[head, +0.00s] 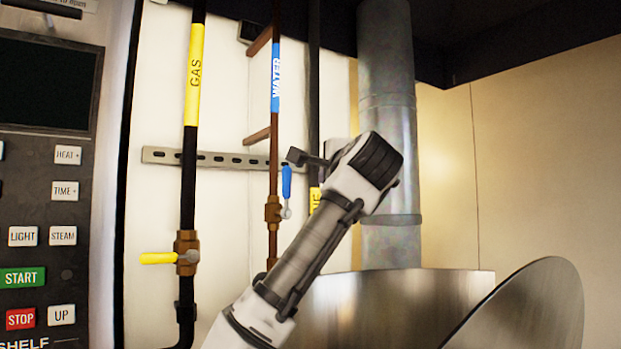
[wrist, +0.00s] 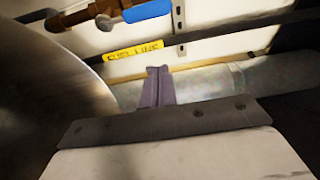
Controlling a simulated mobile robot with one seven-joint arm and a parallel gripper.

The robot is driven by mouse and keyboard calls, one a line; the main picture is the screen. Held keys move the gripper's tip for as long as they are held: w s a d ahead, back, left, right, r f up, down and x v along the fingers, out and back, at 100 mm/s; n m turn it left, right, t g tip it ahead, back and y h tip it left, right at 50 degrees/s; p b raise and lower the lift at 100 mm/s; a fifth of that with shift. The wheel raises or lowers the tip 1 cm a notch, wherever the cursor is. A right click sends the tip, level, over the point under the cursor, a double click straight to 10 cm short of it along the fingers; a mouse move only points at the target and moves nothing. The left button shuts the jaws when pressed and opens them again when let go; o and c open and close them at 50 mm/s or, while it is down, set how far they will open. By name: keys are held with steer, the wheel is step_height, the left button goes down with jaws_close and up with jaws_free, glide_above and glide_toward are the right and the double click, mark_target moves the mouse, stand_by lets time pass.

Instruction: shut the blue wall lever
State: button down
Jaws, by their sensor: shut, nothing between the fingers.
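The blue lever (head: 286,182) sits on a brass valve (head: 272,210) on the copper water pipe. Its handle stands upright, parallel to the pipe. The blue lever (wrist: 147,10) also shows at the top edge of the wrist view, partly cut off. My gripper (head: 296,157) points left, with its fingertips just above the lever's top end in the head view; I cannot tell whether they touch. In the wrist view my gripper's fingers (wrist: 158,73) are together and empty, with the lever beyond them and apart in the picture.
A gas pipe (head: 188,150) with a yellow lever (head: 158,258) stands left of the water pipe. A dark pipe with a yellow label (wrist: 133,51) runs close by on the right. A large metal kettle (head: 390,305) and a grey duct (head: 388,130) are at the right.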

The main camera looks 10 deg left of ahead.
mark_target(287, 192)
steer(key=w+a+p, duration=0.4)
steer(key=w+a, duration=0.1)
steer(key=a, duration=0.2)
steer(key=shift+w, duration=0.3)
